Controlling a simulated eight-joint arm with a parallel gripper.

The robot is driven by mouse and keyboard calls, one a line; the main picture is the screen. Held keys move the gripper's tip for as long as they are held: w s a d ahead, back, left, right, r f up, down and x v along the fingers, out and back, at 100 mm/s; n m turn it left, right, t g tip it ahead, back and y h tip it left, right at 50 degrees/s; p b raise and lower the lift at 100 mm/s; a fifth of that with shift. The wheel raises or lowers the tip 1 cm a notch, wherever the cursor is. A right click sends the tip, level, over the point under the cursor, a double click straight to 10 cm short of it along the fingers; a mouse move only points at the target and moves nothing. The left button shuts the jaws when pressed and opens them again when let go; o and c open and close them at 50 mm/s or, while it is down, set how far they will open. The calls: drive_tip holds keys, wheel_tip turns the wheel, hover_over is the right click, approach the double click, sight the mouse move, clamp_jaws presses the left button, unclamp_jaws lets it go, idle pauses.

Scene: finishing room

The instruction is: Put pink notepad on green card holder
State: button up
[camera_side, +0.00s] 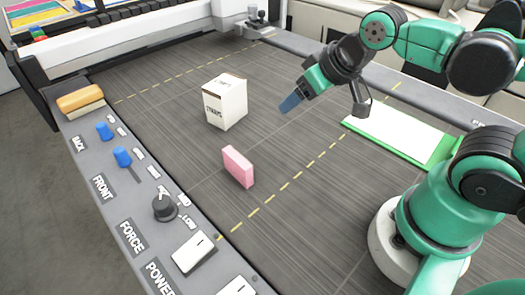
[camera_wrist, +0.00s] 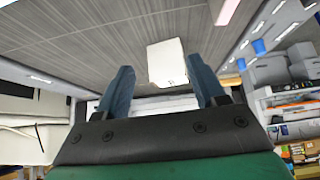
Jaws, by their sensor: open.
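The pink notepad (camera_side: 238,167) stands on edge on the dark cutting bed, near the middle of the side view. A pink piece of it also shows at the top edge of the wrist view (camera_wrist: 228,10). The green card holder (camera_side: 438,155) lies flat at the right, with a white surface on top, partly behind my arm. My gripper (camera_side: 291,103) is in the air above the bed, up and right of the notepad and left of the card holder. Its blue fingers are apart and empty in the wrist view (camera_wrist: 161,62).
A white box (camera_side: 226,103) with dark lettering stands on the bed behind the notepad; it shows beyond my fingers in the wrist view (camera_wrist: 168,62). A control panel with knobs and switches (camera_side: 164,207) runs along the left. Bare bed surrounds the notepad.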

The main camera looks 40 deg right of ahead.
drive_tip(key=g, duration=0.7)
approach(236, 156)
drive_tip(key=shift+m, duration=0.3)
drive_tip(key=f, duration=0.5)
drive_tip(key=shift+w+d+f, duration=0.1)
drive_tip(key=shift+d+f, duration=0.1)
drive_tip(key=shift+f, duration=0.15)
drive_tip(key=shift+a+f, duration=0.2)
drive_tip(key=shift+f, duration=2.9)
clamp_jaws()
